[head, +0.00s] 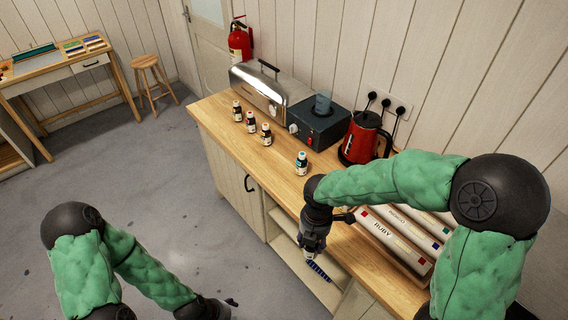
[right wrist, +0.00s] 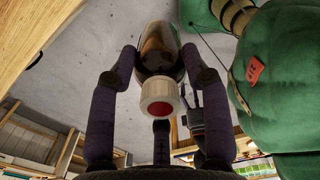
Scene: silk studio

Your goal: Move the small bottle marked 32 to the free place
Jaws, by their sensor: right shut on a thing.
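My right gripper (head: 317,262) hangs over the front edge of the wooden counter, above the open shelf side. In the right wrist view its dark fingers (right wrist: 155,90) are closed around a brown bottle (right wrist: 158,50) with a white cap that has a red centre. The bottle's label does not show, so I cannot read its number. Several small bottles stand on the counter: dark ones at the left (head: 237,111), (head: 250,122) and (head: 266,134), and one with a teal label (head: 301,163). Their numbers are too small to read. My left arm's dark end (head: 212,309) is at the bottom edge; its fingers are not clear.
Behind the bottles stand a chrome appliance (head: 258,92), a dark box with a blue cup (head: 318,127) and a red kettle (head: 364,138). Bare counter (head: 283,152) shows between the dark bottles and the teal-labelled one.

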